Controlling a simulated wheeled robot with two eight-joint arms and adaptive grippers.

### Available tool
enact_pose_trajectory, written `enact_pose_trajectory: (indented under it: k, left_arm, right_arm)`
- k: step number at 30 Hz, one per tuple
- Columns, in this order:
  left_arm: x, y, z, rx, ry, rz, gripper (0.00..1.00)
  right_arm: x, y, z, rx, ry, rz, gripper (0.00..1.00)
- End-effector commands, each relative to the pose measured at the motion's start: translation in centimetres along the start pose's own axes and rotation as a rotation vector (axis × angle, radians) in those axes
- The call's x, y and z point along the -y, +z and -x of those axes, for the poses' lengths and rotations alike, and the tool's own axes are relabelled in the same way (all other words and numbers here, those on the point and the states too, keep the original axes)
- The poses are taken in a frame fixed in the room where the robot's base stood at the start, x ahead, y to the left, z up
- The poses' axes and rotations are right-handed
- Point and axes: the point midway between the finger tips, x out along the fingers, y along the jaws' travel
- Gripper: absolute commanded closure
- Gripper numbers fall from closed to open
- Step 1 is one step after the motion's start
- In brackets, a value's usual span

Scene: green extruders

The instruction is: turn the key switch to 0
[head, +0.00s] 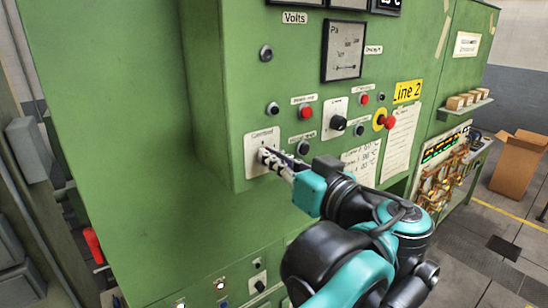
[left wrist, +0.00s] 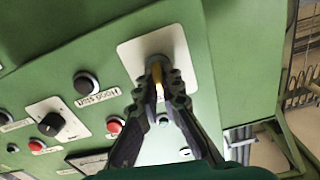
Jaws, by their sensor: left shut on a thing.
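The key switch sits on a white plate (head: 254,143) at the lower left of the green control box, and the same plate (left wrist: 188,50) shows in the left wrist view. My left gripper (head: 268,158) reaches the plate from the right. In the left wrist view the fingertips of my left gripper (left wrist: 160,88) are closed around the brass-coloured key (left wrist: 157,72), which points out of the round lock. The fingers hide most of the key and lock in the head view. The position marks cannot be read. My right gripper is not in view.
Close by on the panel are a black button (head: 303,148), a red button (head: 306,113), a black rotary knob (head: 338,122) and a red emergency stop (head: 389,123). Paper sheets (head: 400,143) hang to the right. A cardboard box (head: 519,165) stands on the floor at the far right.

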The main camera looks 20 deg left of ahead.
Motion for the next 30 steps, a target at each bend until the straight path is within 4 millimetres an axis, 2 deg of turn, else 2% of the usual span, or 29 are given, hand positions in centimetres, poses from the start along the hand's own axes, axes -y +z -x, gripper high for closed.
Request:
enact_pose_trajectory:
  k: [10,25,28,30]
  left_arm:
    - [0.11,0.06,0.01,0.001,0.0,0.127,1.0]
    - [0.13,0.06,0.01,0.001,0.0,0.146,1.0]
    - [0.13,0.06,0.01,0.001,0.0,0.146,0.73]
    - [0.13,0.05,0.01,0.001,0.0,0.146,0.72]
  right_arm:
    - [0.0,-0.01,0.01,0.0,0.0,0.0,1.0]
    - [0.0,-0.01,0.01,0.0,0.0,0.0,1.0]
    - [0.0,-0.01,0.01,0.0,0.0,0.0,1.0]
    - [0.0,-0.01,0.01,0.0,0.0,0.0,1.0]
